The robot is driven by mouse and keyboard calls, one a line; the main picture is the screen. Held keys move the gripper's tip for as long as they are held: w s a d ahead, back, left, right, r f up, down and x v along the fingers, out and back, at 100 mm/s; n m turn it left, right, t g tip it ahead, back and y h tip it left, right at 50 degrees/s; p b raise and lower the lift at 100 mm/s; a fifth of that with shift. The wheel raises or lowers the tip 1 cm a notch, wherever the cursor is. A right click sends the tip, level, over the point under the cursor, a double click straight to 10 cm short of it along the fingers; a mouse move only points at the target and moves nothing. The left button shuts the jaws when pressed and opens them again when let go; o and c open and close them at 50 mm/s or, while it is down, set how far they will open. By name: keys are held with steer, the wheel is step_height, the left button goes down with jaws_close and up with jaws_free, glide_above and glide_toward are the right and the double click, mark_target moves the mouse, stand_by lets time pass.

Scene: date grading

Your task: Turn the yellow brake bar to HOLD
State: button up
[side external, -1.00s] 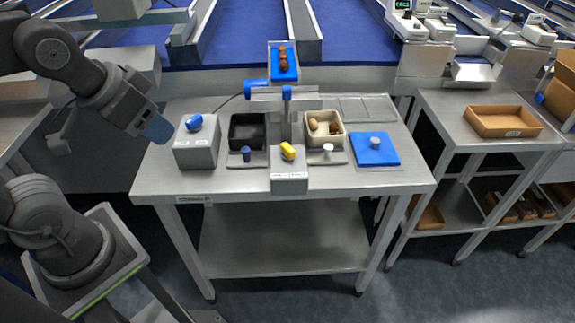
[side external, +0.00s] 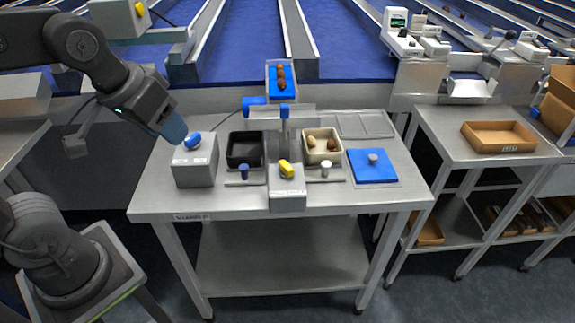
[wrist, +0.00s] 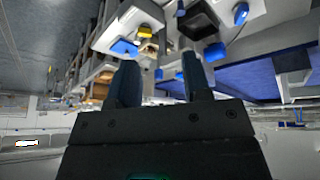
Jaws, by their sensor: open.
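The yellow brake bar (side external: 286,168) sits on top of a small grey block (side external: 287,190) at the front middle of the table. The block's front label is too small to read. The bar also shows in the wrist view (wrist: 145,32), tilted and small. My gripper (side external: 177,135) is at the left of the table, well apart from the yellow bar, near the blue knob on the left grey box. In the wrist view my gripper's two fingers (wrist: 158,72) stand apart with nothing between them.
The blue knob (side external: 193,142) tops a tall grey box (side external: 195,170). A black tray (side external: 231,162) and a cream tray (side external: 336,158) with dates flank the middle post. A blue plate (side external: 388,178) with a grey knob lies at right. The table's front strip is mostly clear.

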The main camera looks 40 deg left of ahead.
steer(key=w+d+n+g, duration=0.25)
steer(key=w+n, duration=0.35)
steer(key=w, duration=0.6)
steer(key=n+g, duration=0.3)
steer(key=n, duration=0.4)
glide_above(288, 167)
step_height(288, 167, down, 7)
steer(key=shift+t, duration=0.25)
step_height(288, 167, down, 13)
steer(key=shift+f, duration=0.2)
steer(key=shift+c, duration=0.3)
jaws_close()
